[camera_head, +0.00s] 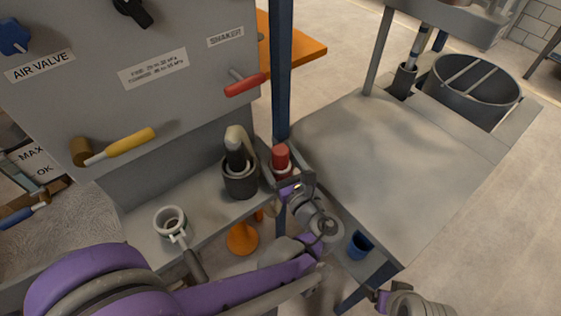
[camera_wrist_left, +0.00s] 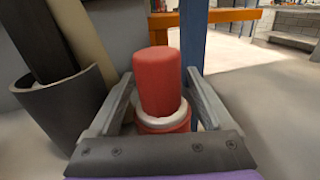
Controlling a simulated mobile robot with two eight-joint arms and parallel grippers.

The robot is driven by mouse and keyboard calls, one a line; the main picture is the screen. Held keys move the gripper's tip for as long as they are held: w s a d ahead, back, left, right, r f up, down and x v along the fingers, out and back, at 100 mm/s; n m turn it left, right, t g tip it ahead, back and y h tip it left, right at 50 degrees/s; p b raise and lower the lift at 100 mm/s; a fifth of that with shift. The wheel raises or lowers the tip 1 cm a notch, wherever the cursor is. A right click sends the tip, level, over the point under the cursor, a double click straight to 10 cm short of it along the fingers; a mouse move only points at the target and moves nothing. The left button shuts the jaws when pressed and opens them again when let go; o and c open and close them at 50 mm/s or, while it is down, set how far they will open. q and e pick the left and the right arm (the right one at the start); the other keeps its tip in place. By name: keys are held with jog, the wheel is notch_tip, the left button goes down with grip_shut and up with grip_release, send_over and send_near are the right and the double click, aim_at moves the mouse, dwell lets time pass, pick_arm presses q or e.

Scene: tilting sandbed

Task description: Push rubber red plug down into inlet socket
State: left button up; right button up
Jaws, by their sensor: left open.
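The red rubber plug (camera_head: 281,157) stands upright at the right end of the grey ledge, beside the blue post. In the left wrist view the plug (camera_wrist_left: 157,80) rises from a white ring (camera_wrist_left: 160,106) with a red part below it. I cannot tell which part is the inlet socket, or how deep the plug sits. My left gripper (camera_head: 291,182) is open at the plug. In the left wrist view its two fingers (camera_wrist_left: 160,105) stand on either side of the plug, with gaps. A part of my right arm shows at the bottom right; its fingers are not clear.
A dark cup with a nozzle-like tool (camera_head: 240,178) stands close left of the plug. A ring-headed tool (camera_head: 171,220) lies further left on the ledge. The blue post (camera_head: 281,70) rises right behind the plug. The grey sandbed top (camera_head: 400,165) is clear to the right.

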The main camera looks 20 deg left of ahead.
pick_arm(q)
jog(key=shift+w+a, duration=0.4)
jog(key=shift+w, duration=0.1)
grip_shut()
